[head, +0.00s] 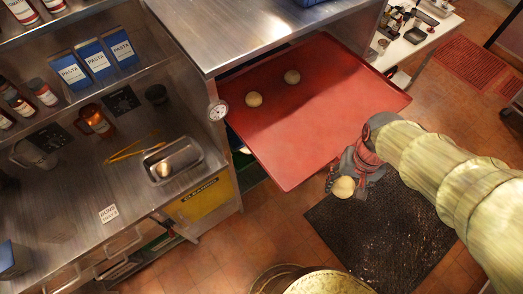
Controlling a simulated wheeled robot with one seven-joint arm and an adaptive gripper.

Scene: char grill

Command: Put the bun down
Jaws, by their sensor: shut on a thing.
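My gripper (345,182) is shut on a round pale bun (343,187). It holds the bun just off the near right edge of the red tray (330,110), above the floor mat in the picture. The fingers are partly hidden by the bun and the wrist. Two more round buns sit on the far left part of the tray, one bun (254,99) nearer the left edge and another bun (292,77) farther back. Another pale round piece (163,169) lies in a metal pan (190,152) on the counter at left.
The red tray's middle and right are bare. A steel counter (250,30) stands over its far left side. Tongs (135,148) lie beside the metal pan. A dark mat (380,235) covers the floor below my gripper. Pasta boxes (97,60) stand on the left shelf.

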